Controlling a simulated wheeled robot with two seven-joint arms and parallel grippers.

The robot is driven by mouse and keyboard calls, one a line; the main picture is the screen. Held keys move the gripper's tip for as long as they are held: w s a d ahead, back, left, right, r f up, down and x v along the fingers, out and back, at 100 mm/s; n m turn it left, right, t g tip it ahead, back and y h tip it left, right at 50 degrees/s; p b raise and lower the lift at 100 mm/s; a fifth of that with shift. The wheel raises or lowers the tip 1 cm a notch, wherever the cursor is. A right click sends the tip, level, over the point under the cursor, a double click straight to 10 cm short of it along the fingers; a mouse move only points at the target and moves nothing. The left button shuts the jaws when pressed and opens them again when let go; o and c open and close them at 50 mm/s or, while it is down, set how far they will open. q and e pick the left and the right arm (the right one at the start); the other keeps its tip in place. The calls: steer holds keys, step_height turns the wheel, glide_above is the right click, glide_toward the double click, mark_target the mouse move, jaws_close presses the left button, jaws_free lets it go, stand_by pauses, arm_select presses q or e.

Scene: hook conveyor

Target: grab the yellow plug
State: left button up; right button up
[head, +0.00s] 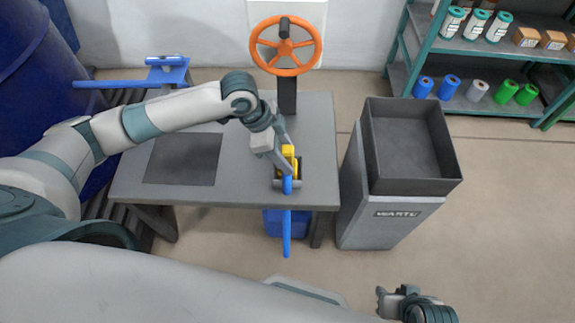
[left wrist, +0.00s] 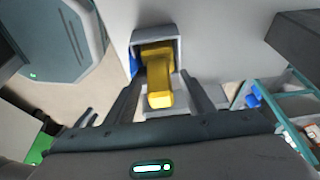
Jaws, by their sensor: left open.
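The yellow plug (head: 289,153) is at the right side of the grey table, partly hidden by my left gripper and wrist. In the left wrist view the yellow plug (left wrist: 159,82) sits in a grey square housing (left wrist: 140,38), its end pointing toward the camera. My left gripper (head: 281,164) is at the plug. In the left wrist view the left gripper's (left wrist: 159,92) two dark fingers stand apart, one on each side of the plug, with gaps visible. My right gripper (head: 392,302) is at the bottom right, away from the table; its jaw opening is unclear.
A blue lever (head: 287,232) sticks out past the front edge of the grey table (head: 215,195). An orange handwheel (head: 262,58) stands at the back. A grey bin (head: 385,215) is right of the table. A shelf (head: 475,48) stands behind right. Floor at front right is clear.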

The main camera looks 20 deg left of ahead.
arm_select(q)
steer(key=shift+d+f, duration=0.2)
steer(key=shift+f, duration=0.25)
jaws_close()
steer(key=shift+w+r, duration=0.1)
steer(key=shift+r, duration=0.05)
